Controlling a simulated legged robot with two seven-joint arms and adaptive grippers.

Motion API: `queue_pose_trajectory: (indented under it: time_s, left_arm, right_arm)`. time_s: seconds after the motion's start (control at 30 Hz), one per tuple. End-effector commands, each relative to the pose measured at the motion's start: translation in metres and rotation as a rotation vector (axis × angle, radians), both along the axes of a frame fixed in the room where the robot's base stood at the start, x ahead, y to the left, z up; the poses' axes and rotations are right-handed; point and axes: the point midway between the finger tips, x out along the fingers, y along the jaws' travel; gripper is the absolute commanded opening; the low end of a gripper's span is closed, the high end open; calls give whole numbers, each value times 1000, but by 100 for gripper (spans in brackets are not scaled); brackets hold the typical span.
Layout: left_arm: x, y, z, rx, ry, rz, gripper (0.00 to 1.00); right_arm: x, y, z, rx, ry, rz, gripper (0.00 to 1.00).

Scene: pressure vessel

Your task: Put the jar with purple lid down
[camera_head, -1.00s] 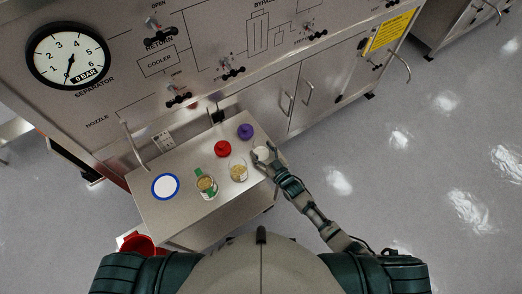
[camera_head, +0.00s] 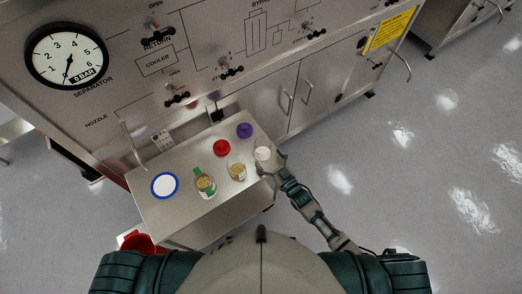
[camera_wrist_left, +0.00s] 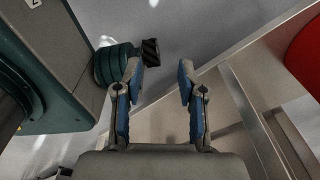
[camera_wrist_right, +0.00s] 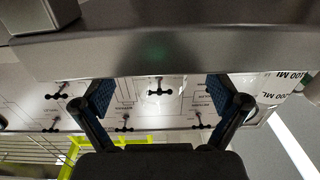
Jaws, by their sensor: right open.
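A purple round lid (camera_head: 244,130) lies at the back right of the steel cart top (camera_head: 222,201). A clear jar with white contents (camera_head: 263,152) stands upright near the cart's right edge, with no lid visible on it. My right gripper (camera_head: 268,167) is just in front of this jar, open and not closed around it. The right wrist view shows its spread fingers (camera_wrist_right: 160,103) with nothing held between them. My left gripper (camera_wrist_left: 160,75) is open and empty in the left wrist view; the head view does not show it.
On the cart are a red lid (camera_head: 222,147), a glass with tan contents (camera_head: 237,170), a green-labelled jar (camera_head: 205,184) and a blue-rimmed white disc (camera_head: 165,186). A red bin (camera_head: 140,243) is at front left. The control panel (camera_head: 200,60) stands behind.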

Motion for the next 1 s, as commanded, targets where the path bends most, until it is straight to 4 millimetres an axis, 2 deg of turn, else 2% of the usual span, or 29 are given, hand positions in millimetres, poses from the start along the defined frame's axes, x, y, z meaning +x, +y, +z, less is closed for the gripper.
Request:
queue_pose_trajectory:
  time_s: [0.1,0.3,0.43,0.67,0.73,0.77,0.87,0.97,1.0]
  left_arm:
    - [0,-7,0,-8,0,2,40]
    - [-1,-20,0,-23,1,0,40]
    - [-1,-18,0,-21,1,-2,40]
    - [-1,-7,0,-9,1,-2,40]
    - [-1,-5,0,-6,0,-1,40]
    - [-1,-5,0,-6,1,0,40]
    - [-1,-5,0,-5,1,0,40]
    - [-1,-5,0,-6,0,0,40]
    - [-1,-6,0,-7,1,0,40]
  right_arm:
    - [-25,-15,-1,-4,4,1,97]
    - [-52,-32,-1,-6,3,1,97]
    - [-60,-36,0,-6,1,1,97]
    - [-61,-40,0,-3,1,0,97]
    - [-61,-42,-6,-13,13,-7,97]
    - [-60,-45,-13,-21,25,-14,97]
    - [-62,-64,-60,-86,118,-62,97]
    - [-79,-98,-142,-195,292,-140,97]
    - [-93,-115,-179,-244,378,-174,97]
